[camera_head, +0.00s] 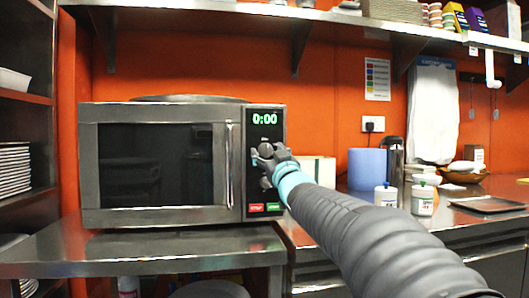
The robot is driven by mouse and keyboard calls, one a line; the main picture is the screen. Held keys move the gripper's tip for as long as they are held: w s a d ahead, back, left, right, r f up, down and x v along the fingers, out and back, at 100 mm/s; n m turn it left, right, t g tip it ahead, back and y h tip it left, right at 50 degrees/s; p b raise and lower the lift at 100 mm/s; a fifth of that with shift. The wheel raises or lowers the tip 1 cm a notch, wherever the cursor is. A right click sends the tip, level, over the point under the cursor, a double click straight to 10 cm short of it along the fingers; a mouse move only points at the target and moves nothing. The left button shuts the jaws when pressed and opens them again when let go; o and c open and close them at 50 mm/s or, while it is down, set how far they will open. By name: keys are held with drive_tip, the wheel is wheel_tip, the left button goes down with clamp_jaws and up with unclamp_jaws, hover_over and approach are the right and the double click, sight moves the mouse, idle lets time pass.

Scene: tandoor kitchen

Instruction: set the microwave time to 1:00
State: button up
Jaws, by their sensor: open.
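The microwave (155,165) stands on the steel counter with its door closed. Its display (265,118) reads 0:00 in green. Its dark control panel on the right has a round knob (266,149) below the display, and a second knob below is mostly hidden by my gripper. Red (256,208) and green (273,206) buttons sit at the panel's bottom. My gripper (257,157) is open in front of the panel, around the height of the upper knob. I cannot tell whether it touches the knob.
The steel counter (150,250) has bare room in front of the microwave. A blue roll (367,170), a metal flask (391,160) and white tubs (385,196) stand right of my arm. Stacked plates (14,168) are on the left shelf. A shelf runs above.

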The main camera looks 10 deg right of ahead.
drive_tip(key=c, duration=1.1)
drive_tip(key=shift+a, duration=0.1)
drive_tip(key=shift+c, duration=0.2)
drive_tip(key=shift+f+m+b, duration=0.1)
drive_tip(key=shift+m+b, duration=0.3)
drive_tip(key=shift+b, duration=0.2)
